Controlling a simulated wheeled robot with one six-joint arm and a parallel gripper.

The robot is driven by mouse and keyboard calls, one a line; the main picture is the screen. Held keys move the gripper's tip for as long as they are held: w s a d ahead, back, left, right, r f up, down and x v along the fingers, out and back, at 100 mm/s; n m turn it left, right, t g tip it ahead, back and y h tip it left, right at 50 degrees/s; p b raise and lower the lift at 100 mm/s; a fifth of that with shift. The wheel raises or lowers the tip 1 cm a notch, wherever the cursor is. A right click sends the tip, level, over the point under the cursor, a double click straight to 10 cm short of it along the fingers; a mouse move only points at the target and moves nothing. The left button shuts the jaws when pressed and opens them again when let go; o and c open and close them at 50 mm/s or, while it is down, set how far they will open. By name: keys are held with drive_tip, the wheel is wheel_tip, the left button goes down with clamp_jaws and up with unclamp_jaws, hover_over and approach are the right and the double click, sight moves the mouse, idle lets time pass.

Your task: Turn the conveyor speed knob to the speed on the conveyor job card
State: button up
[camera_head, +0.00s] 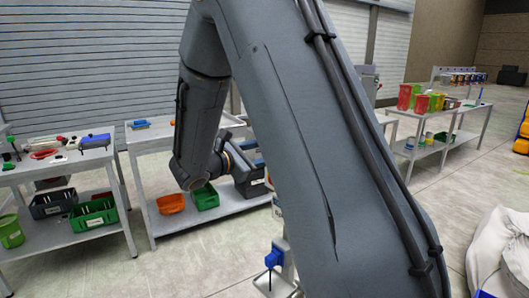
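I cannot make out the conveyor, its speed knob or the job card in the head view. My own grey arm crosses the middle of the picture and hides much of what is behind it. Its forearm hangs down left of centre, and the wrist bends to the right behind the large upper link. My gripper's fingers do not show; they seem to be hidden behind that link.
A left bench (60,167) holds small tools, with black (52,204) and green (94,215) crates below. Red containers (408,97) stand on the right bench. Floor (110,275) is clear at lower left.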

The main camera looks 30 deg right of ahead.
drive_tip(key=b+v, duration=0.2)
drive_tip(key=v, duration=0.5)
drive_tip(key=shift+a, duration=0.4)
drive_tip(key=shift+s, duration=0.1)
